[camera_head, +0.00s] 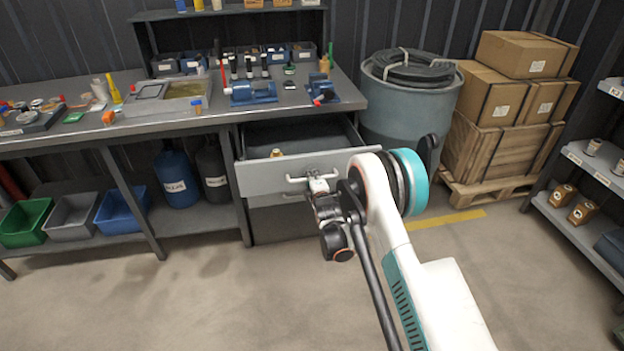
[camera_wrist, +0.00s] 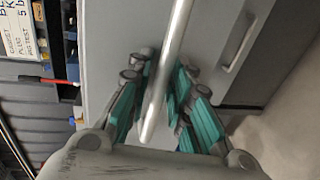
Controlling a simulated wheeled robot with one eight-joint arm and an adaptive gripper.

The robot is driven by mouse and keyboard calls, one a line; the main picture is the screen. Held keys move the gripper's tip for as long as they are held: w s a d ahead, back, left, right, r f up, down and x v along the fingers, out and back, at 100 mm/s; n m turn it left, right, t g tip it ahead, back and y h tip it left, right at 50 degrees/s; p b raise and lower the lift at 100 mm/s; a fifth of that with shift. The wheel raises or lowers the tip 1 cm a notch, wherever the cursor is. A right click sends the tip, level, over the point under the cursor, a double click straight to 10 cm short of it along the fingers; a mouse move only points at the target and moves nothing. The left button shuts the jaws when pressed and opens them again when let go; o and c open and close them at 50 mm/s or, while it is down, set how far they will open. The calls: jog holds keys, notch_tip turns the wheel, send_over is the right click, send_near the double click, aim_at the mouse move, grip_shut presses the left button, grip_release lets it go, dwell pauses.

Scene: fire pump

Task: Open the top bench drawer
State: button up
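The top bench drawer (camera_head: 262,177) is pulled well out from under the workbench, and its dark inside shows. Its pale bar handle (camera_head: 296,179) is on the front face, partly hidden by my gripper. My gripper (camera_head: 318,184) is at the right part of this handle. In the wrist view the handle bar (camera_wrist: 176,45) runs between the teal-padded fingers of my gripper (camera_wrist: 165,85), which are closed in around it. A lower drawer front (camera_wrist: 258,50) with its own handle (camera_wrist: 240,45) shows beside it and is shut.
A small brass-coloured item (camera_head: 276,153) shows at the drawer's left inside. The workbench (camera_head: 345,88) carries vises and tools. A grey-blue barrel (camera_head: 408,110) stands right of the drawer. The floor (camera_head: 220,290) in front is clear.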

jog(key=v, duration=0.7)
jog(key=shift+s, duration=0.2)
jog(key=shift+d, duration=0.15)
jog(key=s+d+r+m+g+h, duration=0.1)
jog(key=s+d+r+m, duration=0.35)
jog(key=r, duration=0.45)
jog(key=s+d+r+m+g+h, duration=0.1)
jog(key=s+d+r+m, duration=0.3)
jog(key=r, duration=0.5)
jog(key=s+d+r+m+g+h, duration=0.1)
jog(key=s+d+r+m+g, duration=0.1)
jog(key=s+d+r, duration=0.5)
jog(key=s+d+r+m+g, duration=0.1)
jog(key=s+d+m, duration=0.3)
jog(key=s, duration=1.1)
jog(key=s+d+r+m+g+h, duration=0.1)
jog(key=s+d+m+g, duration=0.2)
jog(key=s, duration=1.2)
jog(key=d+m, duration=0.2)
jog(key=m, duration=0.1)
jog(key=shift+s+r+m, duration=0.15)
jog(key=shift+s+m, duration=0.1)
jog(key=shift+m, duration=0.1)
